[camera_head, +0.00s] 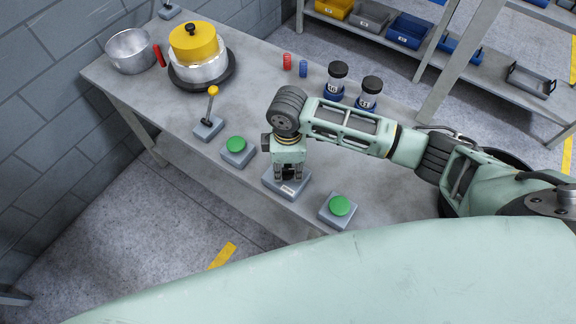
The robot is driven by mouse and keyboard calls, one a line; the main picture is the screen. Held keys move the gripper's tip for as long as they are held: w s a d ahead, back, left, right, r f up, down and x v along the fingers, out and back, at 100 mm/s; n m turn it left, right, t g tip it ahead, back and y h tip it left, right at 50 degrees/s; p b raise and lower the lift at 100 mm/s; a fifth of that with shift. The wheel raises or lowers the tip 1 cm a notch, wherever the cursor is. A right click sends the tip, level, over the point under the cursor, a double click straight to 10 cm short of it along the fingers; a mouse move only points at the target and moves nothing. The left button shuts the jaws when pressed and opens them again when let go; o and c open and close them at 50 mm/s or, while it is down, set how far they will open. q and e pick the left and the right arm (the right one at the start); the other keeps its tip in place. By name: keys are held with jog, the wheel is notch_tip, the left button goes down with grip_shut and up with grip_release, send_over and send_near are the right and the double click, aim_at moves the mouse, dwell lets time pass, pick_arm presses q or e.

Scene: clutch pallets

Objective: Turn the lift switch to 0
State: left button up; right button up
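A small grey switch box (301,193) with a white label on its front sits at the table's front edge, between two green push buttons. I take it to be the lift switch. My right gripper (288,177) points straight down over this box, with its fingertips at the box top. Something dark shows between the fingers, but I cannot tell whether they are closed on a knob. The knob and its setting are hidden by the gripper. My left gripper is not in view.
Green buttons (236,144) and (340,206) flank the box closely. A yellow-knobbed lever (212,91) stands further left. A yellow-lidded pot (194,50), an open pot (131,52) and two dark-lidded jars (337,82) stand farther back. The back middle table is mostly clear.

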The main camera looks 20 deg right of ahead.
aim_at(288, 170)
jog(key=shift+o, duration=0.3)
notch_tip(288, 170, up, 12)
dwell(0.5)
